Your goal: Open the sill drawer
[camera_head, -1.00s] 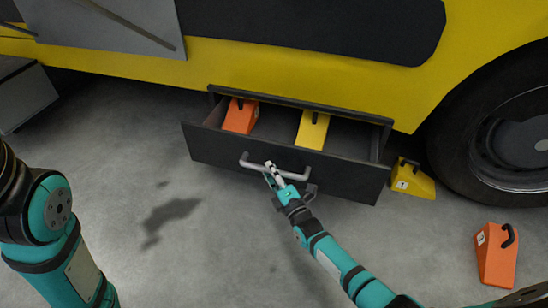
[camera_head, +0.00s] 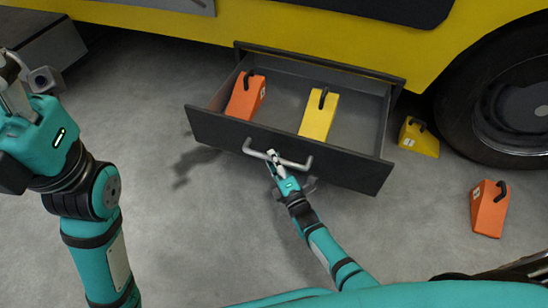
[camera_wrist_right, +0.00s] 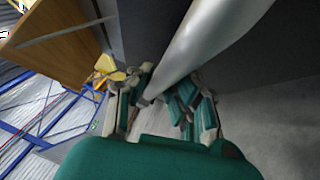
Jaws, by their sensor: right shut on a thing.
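The sill drawer (camera_head: 350,168) is a dark grey box standing well out from under the yellow vehicle side. Its inside shows from above. A pale bar handle (camera_head: 297,164) runs across its front panel. My right gripper (camera_head: 272,158) is shut on the left part of this handle. In the right wrist view the handle (camera_wrist_right: 205,45) is a thick silver bar passing between the fingers of the right gripper (camera_wrist_right: 158,103). My left gripper (camera_head: 14,88) is raised at the left edge, away from the drawer and partly cut off, so its fingers are unclear.
An orange chock (camera_head: 246,95) and a yellow chock (camera_head: 318,114) lie inside the drawer. Another yellow chock (camera_head: 419,138) and an orange chock (camera_head: 489,210) stand on the floor at right, near the black tyre (camera_head: 470,120). The grey floor (camera_head: 190,235) before the drawer is clear.

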